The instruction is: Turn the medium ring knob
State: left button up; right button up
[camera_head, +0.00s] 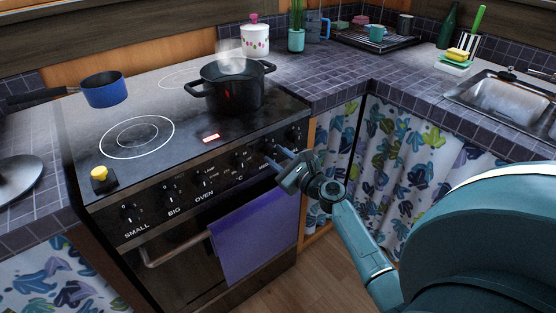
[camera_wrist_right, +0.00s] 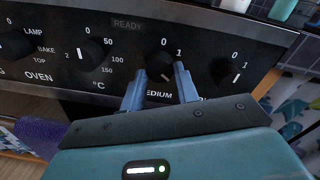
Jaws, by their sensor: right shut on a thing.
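The medium knob (camera_wrist_right: 160,66) is a black knob on the stove's front panel, between 0 and 1 marks and above the partly covered MEDIUM label. My right gripper (camera_wrist_right: 159,76) has one finger on each side of this knob and is shut on it. In the head view, my right gripper (camera_head: 279,157) reaches the right part of the knob row, and its fingers partly cover the knob there. A white mark shows low on the knob's face in the wrist view. My left gripper is not in view.
Neighbouring knobs are close: the °C knob (camera_wrist_right: 92,51) on the left and another knob (camera_wrist_right: 225,70) on the right. A steaming black pot (camera_head: 232,88) stands on the stove. A purple towel (camera_head: 255,235) hangs below. A blue pan (camera_head: 105,90) is at the back left.

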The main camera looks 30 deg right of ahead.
jog(key=n+b, duration=0.1)
jog(key=n, duration=0.5)
jog(key=shift+b, duration=0.4)
jog(key=n, duration=0.6)
jog(key=shift+h+b, duration=0.3)
jog(key=shift+b, duration=0.1)
jog(key=n+p, duration=0.1)
jog(key=n, duration=0.5)
jog(key=shift+r+h, duration=0.2)
jog(key=shift+h, duration=0.1)
jog(key=n+p, duration=0.1)
jog(key=n, duration=0.4)
jog(key=shift+a+n+p, duration=0.1)
jog(key=shift+n+p, duration=0.3)
jog(key=shift+f, duration=0.1)
jog(key=o, duration=1)
jog(key=shift+c, duration=0.2)
jog(key=s, duration=1.3)
jog(key=shift+d+r+p, duration=0.2)
jog(key=shift+d+p, duration=0.05)
jog(key=shift+p, duration=0.2)
